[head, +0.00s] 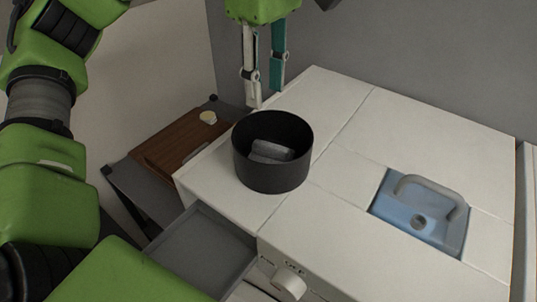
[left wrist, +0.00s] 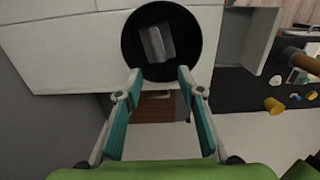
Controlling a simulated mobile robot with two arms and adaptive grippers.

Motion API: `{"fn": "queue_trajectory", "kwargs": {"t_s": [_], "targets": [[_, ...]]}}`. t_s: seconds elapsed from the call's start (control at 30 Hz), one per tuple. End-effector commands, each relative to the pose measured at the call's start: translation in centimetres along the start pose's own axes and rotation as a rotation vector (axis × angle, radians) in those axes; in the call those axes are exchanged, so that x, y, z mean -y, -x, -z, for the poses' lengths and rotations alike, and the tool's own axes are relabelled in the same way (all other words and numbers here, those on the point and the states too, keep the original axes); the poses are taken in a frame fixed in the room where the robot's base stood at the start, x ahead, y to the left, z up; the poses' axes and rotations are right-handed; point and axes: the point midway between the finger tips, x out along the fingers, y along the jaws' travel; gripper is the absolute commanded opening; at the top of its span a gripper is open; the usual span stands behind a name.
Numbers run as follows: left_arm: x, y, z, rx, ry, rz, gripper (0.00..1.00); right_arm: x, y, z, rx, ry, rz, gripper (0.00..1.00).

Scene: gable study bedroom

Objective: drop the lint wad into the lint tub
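The black round tub (head: 272,180) stands upright on the white counter, near its left edge. A grey lump (head: 270,150), which looks like the lint wad, lies inside the tub on its floor. In the left wrist view the tub (left wrist: 130,45) and the grey lump (left wrist: 157,43) show from above. My left gripper (head: 262,97) points down, just beyond the tub's far rim in the head view. It also shows in the left wrist view (left wrist: 158,75), with its fingers spread and nothing between them. My right gripper is in neither view.
A blue basin (head: 405,216) with a curved grey spout is set in the counter to the right. A grey open drawer (head: 205,252) juts out at the front left. A low stand with a brown board (head: 175,143) is left of the counter. Counter between tub and basin is clear.

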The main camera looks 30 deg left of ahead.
Motion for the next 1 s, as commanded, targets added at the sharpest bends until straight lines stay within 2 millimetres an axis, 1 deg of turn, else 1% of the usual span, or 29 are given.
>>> {"fn": "queue_trajectory", "kwargs": {"t_s": [0.1,0.23,0.5,0.7,0.83,1.0], "targets": [[0.0,0.1,0.0,0.000,0.000,0.000,0.36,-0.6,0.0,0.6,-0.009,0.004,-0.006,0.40],[0.0,0.9,0.0,-0.002,0.000,-0.002,0.36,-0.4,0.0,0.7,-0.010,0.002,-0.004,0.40],[0.0,4.5,0.0,-0.002,0.001,-0.004,0.36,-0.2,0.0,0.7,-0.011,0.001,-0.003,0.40],[0.0,6.6,0.0,-0.002,0.000,-0.002,0.36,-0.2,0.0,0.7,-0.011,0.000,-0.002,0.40],[0.0,7.3,-0.1,-0.001,0.000,-0.001,0.36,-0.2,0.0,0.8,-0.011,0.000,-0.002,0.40],[0.0,7.5,0.0,0.000,0.000,0.000,0.36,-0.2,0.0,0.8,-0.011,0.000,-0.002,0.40]]}}
